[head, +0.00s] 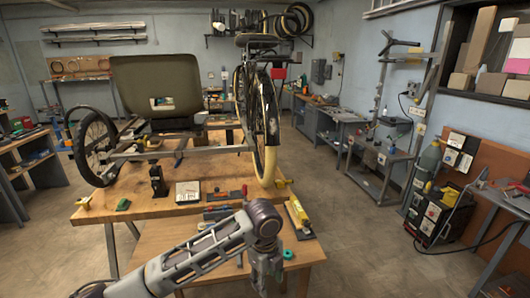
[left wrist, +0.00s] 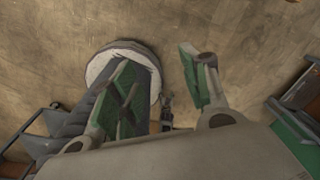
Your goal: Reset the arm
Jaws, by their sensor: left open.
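The trike frame (head: 185,153) stands on the wooden bench behind, with a dark seat (head: 157,88), a spoked wheel (head: 95,147) on the left and a tall wheel (head: 262,120) on the right. The gripper is apart from it. My right gripper is not in view.
The wooden bench (head: 150,217) holds small tools and a white card (head: 187,192). The lower front table (head: 305,250) carries a yellow-handled tool (head: 298,216) and a teal ring (head: 288,254), close to my gripper. The floor (head: 365,235) to the right is clear.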

